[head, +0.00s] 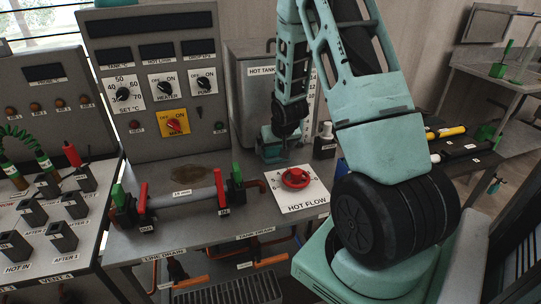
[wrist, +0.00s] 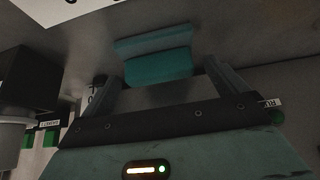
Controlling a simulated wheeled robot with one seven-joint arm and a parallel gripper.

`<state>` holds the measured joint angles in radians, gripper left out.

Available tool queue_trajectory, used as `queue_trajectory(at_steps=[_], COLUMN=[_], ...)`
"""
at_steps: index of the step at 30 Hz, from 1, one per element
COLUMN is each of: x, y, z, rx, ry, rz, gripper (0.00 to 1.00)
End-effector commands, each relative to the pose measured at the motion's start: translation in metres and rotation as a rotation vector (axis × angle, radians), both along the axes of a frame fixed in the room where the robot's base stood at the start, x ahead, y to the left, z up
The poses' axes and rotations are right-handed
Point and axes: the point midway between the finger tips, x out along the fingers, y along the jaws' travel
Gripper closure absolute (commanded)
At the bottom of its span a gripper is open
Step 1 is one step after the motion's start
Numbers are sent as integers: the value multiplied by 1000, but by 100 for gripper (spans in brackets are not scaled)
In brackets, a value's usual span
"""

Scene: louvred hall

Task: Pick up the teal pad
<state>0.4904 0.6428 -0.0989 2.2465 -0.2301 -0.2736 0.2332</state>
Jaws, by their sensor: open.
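The teal pad (wrist: 155,62) shows at the top middle of the wrist view, a block with a lighter upper face and a darker front face, on a grey surface. My gripper (wrist: 169,68) is open, with one finger at each side of the pad's near edge in the picture. The pad appears just past or between the fingertips; I cannot tell whether they touch it. In the head view my gripper (head: 272,154) points down low over the back of the grey bench, in front of the hot tank. I cannot make out the pad apart from my gripper there.
The hot tank (head: 250,100) stands behind my gripper. The HOT FLOW plate (head: 302,202) with its red knob (head: 295,178) lies in front. A control panel (head: 152,80) is at left, above a pipe with red and green handles (head: 180,200). A dark bottle (head: 325,140) stands at right.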

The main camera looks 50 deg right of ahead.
Motion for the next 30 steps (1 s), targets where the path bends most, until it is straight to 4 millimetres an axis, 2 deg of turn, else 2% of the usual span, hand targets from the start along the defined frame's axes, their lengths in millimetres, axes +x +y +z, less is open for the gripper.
queue_trajectory(at_steps=[1, 2, 9, 14, 15, 30], x=[-3, -3, -4, -4, -4, -1], y=[-1, -1, -1, -1, -1, -1], z=[-10, -11, -9, -9, -9, -4], rx=[0, 0, -1, 0, 0, -1], ry=[1, 0, -1, 0, 0, -1], rz=[-1, -2, -1, -1, -1, 0], gripper=[2, 2, 2, 46, 50, 50])
